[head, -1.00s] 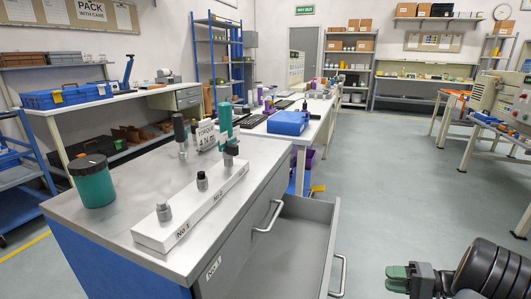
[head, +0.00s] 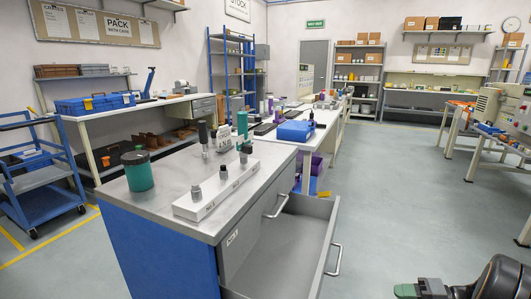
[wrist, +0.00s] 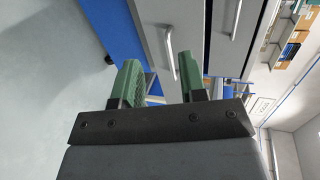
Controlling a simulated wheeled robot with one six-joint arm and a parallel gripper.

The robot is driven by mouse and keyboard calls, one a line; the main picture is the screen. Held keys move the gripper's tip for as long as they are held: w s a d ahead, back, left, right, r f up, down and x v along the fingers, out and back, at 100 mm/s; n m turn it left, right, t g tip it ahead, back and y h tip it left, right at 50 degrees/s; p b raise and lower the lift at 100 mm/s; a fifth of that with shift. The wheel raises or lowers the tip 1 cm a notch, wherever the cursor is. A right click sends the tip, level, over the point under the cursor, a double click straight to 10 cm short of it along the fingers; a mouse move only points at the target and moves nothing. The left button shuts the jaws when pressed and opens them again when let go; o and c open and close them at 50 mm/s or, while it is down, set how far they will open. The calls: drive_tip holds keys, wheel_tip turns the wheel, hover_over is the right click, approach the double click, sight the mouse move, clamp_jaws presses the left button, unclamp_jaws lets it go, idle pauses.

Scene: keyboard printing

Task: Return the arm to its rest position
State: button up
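My gripper (head: 418,289) shows at the bottom right edge of the head view, with green fingers on my dark arm, over the floor and right of the open drawer. In the wrist view my gripper (wrist: 160,70) has its two green fingers apart with nothing between them. The grey cabinet fronts and handles lie beyond the fingertips there. Most of my arm is out of view.
A blue and grey cabinet (head: 160,255) stands ahead with its drawer (head: 290,245) pulled open. A white numbered block (head: 215,195), a green pot (head: 137,172) and upright tools stand on top. The floor (head: 400,200) at right is clear.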

drive_tip(key=s+a+r+n+h+p, duration=0.1)
drive_tip(key=s+a+r+h+p, duration=0.2)
drive_tip(key=a+r+p, duration=0.3)
drive_tip(key=s+a+r+n+g+h+p, duration=0.1)
drive_tip(key=a+r+h+p, duration=0.5)
drive_tip(key=r+p, duration=0.6)
drive_tip(key=s+a+r+n+h+p, duration=0.2)
drive_tip(key=a+r+p, duration=0.6)
drive_tip(key=r, duration=1)
drive_tip(key=s+h+p, duration=0.2)
drive_tip(key=s, duration=0.1)
drive_tip(key=shift+s+r+n+h, duration=0.25)
drive_tip(key=shift+s+n+h, duration=0.05)
drive_tip(key=shift+s+n, duration=0.1)
drive_tip(key=shift+a, duration=0.15)
